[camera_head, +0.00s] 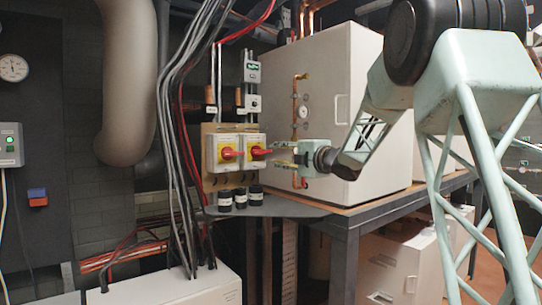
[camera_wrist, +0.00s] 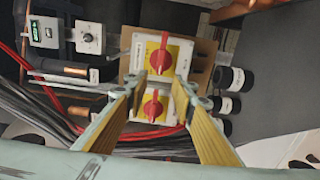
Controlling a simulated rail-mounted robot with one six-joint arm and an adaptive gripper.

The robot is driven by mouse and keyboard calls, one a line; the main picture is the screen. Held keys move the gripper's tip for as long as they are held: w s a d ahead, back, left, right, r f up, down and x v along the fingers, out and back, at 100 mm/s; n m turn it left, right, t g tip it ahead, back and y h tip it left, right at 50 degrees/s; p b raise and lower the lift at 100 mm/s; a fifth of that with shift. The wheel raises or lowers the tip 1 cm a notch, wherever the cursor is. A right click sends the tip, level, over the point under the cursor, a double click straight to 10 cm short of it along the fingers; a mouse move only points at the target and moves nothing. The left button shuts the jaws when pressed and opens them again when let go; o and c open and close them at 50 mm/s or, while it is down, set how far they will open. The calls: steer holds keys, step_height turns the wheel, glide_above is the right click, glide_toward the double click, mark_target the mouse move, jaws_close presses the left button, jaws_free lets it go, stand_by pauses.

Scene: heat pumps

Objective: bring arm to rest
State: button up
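My gripper (camera_wrist: 160,105) is open and empty in the wrist view, its two wood-coloured fingers apart. In the head view my gripper (camera_head: 283,152) reaches left from my pale green arm, close to the right rotary switch (camera_head: 257,152). This switch has a red knob on a yellow plate and a grey box. A second switch of the same kind (camera_head: 222,154) sits to its left. In the wrist view the two red knobs (camera_wrist: 160,56) and (camera_wrist: 153,108) lie ahead, the lower one between the fingers. I cannot tell whether a finger touches it.
A large white cabinet (camera_head: 350,60) stands on a dark metal table (camera_head: 385,205) just behind my gripper and arm. Grey and red cables (camera_head: 178,110) hang left of the switches. Black cylinders (camera_head: 240,198) stand below them. A pressure gauge (camera_head: 14,68) is at far left.

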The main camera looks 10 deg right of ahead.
steer(key=shift+s+d, duration=0.2)
steer(key=shift+s, duration=0.2)
steer(key=s+d+f+m+g+h, duration=0.25)
steer(key=s+m+h, duration=0.35)
steer(key=s, duration=0.7)
steer(key=s+d+f+m+g+h, duration=0.1)
steer(key=s+d+m+h, duration=0.25)
steer(key=s+m, duration=0.75)
steer(key=s+a+f+m+g, duration=0.2)
steer(key=s+f, duration=0.5)
steer(key=s, duration=1)
steer(key=s+a+f+m+g+y, duration=0.1)
steer(key=s+f, duration=0.6)
steer(key=s, duration=1)
steer(key=s+a+f+m+g, duration=0.3)
steer(key=s+a+f+g, duration=0.2)
steer(key=s, duration=1.2)
step_height(320, 180, down, 2)
steer(key=shift+a+f+g+y, duration=0.1)
steer(key=shift+a+g+y, duration=0.25)
steer(key=shift+a, duration=0.6)
